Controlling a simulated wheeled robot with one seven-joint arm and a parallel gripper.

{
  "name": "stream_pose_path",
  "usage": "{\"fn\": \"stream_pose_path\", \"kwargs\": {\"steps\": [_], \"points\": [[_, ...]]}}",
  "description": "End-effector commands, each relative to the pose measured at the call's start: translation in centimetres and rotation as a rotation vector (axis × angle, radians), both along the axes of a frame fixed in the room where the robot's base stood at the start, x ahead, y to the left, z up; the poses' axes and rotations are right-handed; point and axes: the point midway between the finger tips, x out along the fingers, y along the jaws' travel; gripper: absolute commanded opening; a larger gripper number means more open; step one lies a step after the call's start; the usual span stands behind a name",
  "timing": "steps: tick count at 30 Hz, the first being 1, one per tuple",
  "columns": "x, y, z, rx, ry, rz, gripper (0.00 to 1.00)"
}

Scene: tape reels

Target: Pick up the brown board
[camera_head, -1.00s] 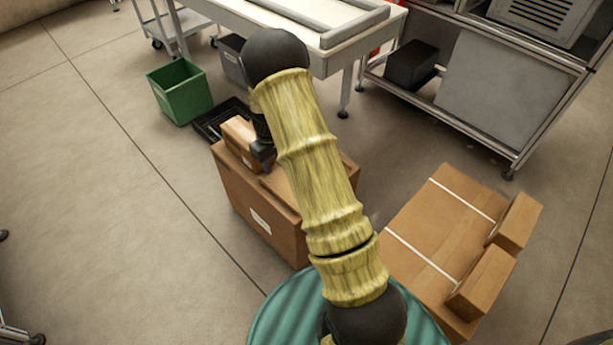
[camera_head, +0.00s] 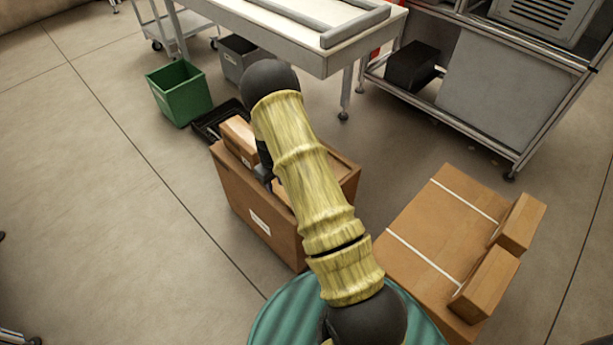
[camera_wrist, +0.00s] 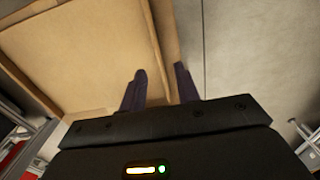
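A large brown cardboard box (camera_head: 255,212) stands on the floor left of centre in the head view, partly hidden behind my arm. I cannot pick out a separate brown board with certainty. In the wrist view a flat brown panel (camera_wrist: 85,50) with a raised brown edge strip (camera_wrist: 165,35) fills the upper left. My gripper (camera_wrist: 160,72) has its two dark fingers apart, one on each side of this strip's line. A gap shows beside the left finger; contact at the right finger is unclear. In the head view the fingers are mostly hidden by my arm.
A small carton (camera_head: 239,138) sits at the box's far left corner. A black tray (camera_head: 218,122), green bin (camera_head: 180,93) and grey bin (camera_head: 240,58) lie beyond. A flat carton stack (camera_head: 430,240) is at right. A white table (camera_head: 330,62) stands behind. Floor at left is clear.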

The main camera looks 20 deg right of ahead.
Motion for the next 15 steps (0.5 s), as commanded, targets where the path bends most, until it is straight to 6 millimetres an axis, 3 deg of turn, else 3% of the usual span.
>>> {"fn": "stream_pose_path", "kwargs": {"steps": [9,15], "points": [[-0.3,-0.3,-4.4,0.000,0.003,-0.002,0.32],[-0.2,-0.3,-5.1,-0.001,0.000,0.000,0.32]]}}
